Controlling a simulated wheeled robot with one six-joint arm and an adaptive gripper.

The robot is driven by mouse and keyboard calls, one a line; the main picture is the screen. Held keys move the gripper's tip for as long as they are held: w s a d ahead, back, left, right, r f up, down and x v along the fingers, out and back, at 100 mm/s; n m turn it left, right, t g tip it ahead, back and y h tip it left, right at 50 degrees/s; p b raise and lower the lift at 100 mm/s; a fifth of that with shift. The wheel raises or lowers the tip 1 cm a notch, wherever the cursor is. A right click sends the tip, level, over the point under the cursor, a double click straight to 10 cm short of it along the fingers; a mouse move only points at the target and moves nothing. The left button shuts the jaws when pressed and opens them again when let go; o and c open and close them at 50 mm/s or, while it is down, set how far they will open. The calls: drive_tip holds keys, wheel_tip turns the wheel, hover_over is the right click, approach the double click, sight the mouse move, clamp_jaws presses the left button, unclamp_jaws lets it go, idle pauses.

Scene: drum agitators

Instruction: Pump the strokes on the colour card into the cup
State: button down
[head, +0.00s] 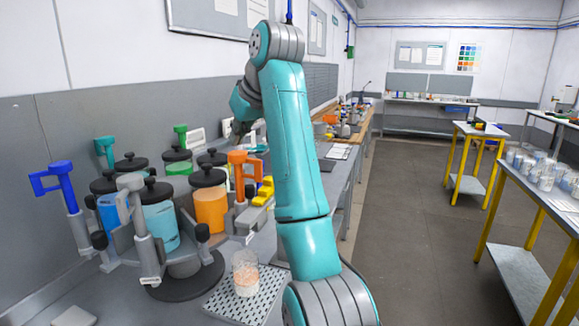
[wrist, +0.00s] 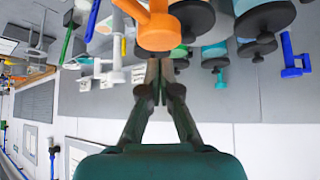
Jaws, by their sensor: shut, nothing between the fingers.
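The clear cup (head: 246,280) stands on a perforated plate (head: 222,304) at the bench front, with pale, orange-tinged contents low inside. Behind it, a cluster of lidded drums includes a light-blue drum (head: 160,226) and an orange drum (head: 210,209). Pump handles stand around them: orange (head: 238,158), blue (head: 62,180), green (head: 181,136), teal (head: 105,150) and grey (head: 131,184). My gripper (head: 236,133) is behind the drums, partly hidden. In the wrist view my gripper (wrist: 166,72) is shut and empty, its tips just below the orange handle (wrist: 158,28) in the picture. No readable colour card shows.
Yellow blocks (head: 263,192) lie right of the orange pump. A swatch chart (head: 468,57) hangs on the far wall, too small to read. A yellow-legged table with several jars (head: 540,172) stands right. The floor (head: 420,230) between is clear.

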idle(0.4)
drive_tip(key=shift+r, duration=3)
